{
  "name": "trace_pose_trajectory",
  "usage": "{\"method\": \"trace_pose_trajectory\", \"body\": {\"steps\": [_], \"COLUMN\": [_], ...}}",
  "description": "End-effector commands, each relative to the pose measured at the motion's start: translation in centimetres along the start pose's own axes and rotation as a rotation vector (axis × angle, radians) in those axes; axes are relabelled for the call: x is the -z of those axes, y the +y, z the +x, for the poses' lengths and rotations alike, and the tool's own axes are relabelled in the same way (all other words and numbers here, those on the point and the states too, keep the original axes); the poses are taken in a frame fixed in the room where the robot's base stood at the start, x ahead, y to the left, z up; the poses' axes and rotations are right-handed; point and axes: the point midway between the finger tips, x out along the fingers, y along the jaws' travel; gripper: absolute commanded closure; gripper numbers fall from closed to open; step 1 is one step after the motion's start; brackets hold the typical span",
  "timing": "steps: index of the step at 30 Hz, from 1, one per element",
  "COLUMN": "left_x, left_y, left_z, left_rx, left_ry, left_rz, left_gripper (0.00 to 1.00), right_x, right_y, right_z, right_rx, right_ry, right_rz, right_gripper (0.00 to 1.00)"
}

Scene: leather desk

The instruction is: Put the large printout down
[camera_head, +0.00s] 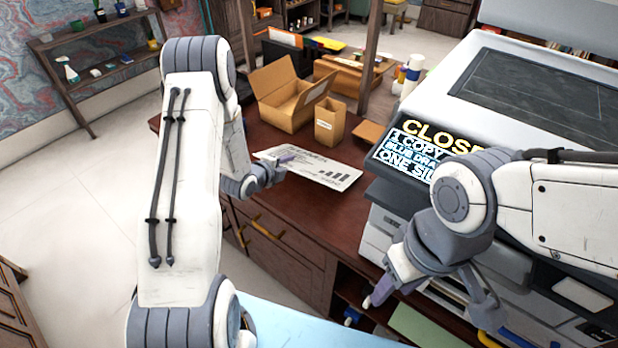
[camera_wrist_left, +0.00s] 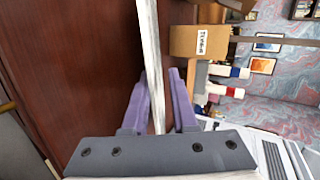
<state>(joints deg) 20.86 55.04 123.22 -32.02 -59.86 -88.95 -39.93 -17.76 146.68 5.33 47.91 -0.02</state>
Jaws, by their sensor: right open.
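The large printout (camera_head: 318,170) is a white sheet with dark text and a bar chart. In the head view it is over the brown desk top, left of the printer. In the left wrist view the printout (camera_wrist_left: 149,45) shows edge-on as a thin white strip between the purple fingers, seemingly raised off the desk. My left gripper (camera_head: 285,160) is shut on its near left part; its fingers also show in the left wrist view (camera_wrist_left: 160,100). My right gripper (camera_head: 425,298) is open and empty in front of the printer, well away from the printout.
The printer (camera_head: 410,215) with a lit display stands at the right. An open cardboard box (camera_head: 285,95) and a small labelled box (camera_head: 330,122) stand behind the printout. Bare desk top (camera_head: 300,208) lies in front of it. A green sheet (camera_head: 430,330) lies low near the printer.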

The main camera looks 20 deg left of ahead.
Motion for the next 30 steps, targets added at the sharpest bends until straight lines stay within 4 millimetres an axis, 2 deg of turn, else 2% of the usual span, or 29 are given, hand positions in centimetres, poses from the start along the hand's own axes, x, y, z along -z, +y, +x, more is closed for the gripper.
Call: {"method": "trace_pose_trajectory", "body": {"steps": [5,21,30], "left_x": [-0.1,-0.1,0.0], "left_y": [-0.1,-0.1,0.0], "left_z": [-0.8,-7.2,-8.0], "left_rx": [-0.001,-0.001,0.001], "left_ry": [-0.001,-0.002,0.000], "left_rz": [-0.001,-0.001,0.001], "left_gripper": [0.74,0.74,0.74], "right_x": [0.0,0.1,0.1], "right_y": [0.0,-0.1,-0.1], "right_z": [-0.3,-1.4,-1.5], "right_rx": [0.000,0.000,0.000], "right_ry": [0.000,0.000,0.000], "right_rz": [0.000,0.000,0.000], "right_gripper": [0.50,0.50,0.50]}}
